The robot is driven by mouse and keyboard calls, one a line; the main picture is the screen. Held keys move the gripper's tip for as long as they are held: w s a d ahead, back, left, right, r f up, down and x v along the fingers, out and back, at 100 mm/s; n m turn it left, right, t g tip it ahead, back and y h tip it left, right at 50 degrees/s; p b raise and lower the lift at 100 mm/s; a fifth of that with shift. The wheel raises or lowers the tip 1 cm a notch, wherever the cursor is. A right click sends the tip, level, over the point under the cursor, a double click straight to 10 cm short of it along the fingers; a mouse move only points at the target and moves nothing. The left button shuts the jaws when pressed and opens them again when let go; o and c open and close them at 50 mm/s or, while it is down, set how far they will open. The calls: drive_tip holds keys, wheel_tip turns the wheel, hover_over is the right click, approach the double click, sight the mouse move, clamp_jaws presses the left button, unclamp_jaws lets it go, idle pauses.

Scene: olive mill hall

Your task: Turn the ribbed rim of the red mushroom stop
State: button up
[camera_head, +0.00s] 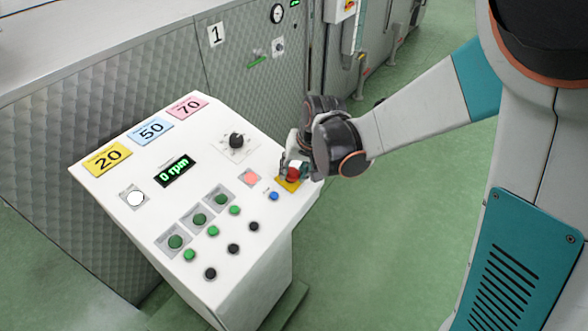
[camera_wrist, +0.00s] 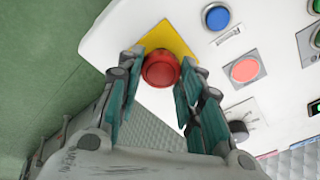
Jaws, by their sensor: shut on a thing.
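The red mushroom stop (camera_head: 293,173) sits on a yellow plate (camera_head: 288,185) near the right edge of the white sloping control panel. In the wrist view the red mushroom stop (camera_wrist: 160,69) is a round red cap on the yellow plate (camera_wrist: 170,37). My gripper (camera_wrist: 159,72) has one finger on each side of the cap and is shut on its rim. In the head view my gripper (camera_head: 292,168) reaches the stop from the upper right and partly hides it. The ribs of the rim are too small to make out.
A blue button (camera_head: 274,196) and a lit red button (camera_head: 250,177) lie close to the stop. A black knob (camera_head: 236,140) is further up the panel. Green floor is free right of the panel.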

drive_tip(key=o, duration=1.1)
drive_tip(key=shift+c, duration=0.2)
drive_tip(key=v, duration=1.2)
